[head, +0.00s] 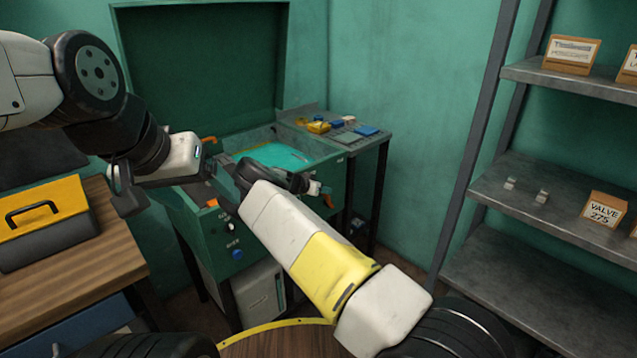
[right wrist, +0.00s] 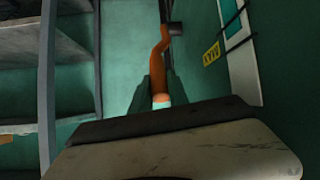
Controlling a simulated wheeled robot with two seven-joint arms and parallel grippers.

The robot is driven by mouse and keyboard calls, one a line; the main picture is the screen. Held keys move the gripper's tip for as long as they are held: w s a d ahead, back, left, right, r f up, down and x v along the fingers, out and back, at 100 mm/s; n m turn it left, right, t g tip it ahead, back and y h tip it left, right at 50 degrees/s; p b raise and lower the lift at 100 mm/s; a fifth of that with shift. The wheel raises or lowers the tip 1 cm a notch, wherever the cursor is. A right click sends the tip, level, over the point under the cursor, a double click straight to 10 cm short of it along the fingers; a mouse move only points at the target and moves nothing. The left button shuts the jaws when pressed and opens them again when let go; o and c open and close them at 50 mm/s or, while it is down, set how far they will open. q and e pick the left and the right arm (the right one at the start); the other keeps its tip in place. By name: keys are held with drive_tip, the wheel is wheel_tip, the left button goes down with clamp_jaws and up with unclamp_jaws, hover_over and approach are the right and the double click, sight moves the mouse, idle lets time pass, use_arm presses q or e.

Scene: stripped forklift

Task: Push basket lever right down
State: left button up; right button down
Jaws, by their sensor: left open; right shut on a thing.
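The green washing machine (head: 185,205) stands against the wall with its lid raised and cyan liquid (head: 285,154) in its basin. In the right wrist view an orange lever (right wrist: 158,75) with a pale tip (right wrist: 161,100) runs between the fingers of my right gripper (right wrist: 161,92), which is shut on it.
A metal shelf (head: 545,205) with small boxes stands at the right. A yellow and grey toolbox (head: 45,225) sits on a wooden bench (head: 85,270) at the left. A yellow label (right wrist: 211,54) shows beside the lever.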

drive_tip(key=shift+s+f, duration=0.5)
drive_tip(key=shift+f, duration=0.15)
drive_tip(key=c, duration=1.3)
unclamp_jaws()
drive_tip(key=shift+w, duration=0.1)
drive_tip(key=shift+w+a+r, duration=0.1)
drive_tip(key=shift+r, duration=0.1)
drive_tip(key=shift+r, duration=0.1)
drive_tip(key=shift+a+r, duration=0.1)
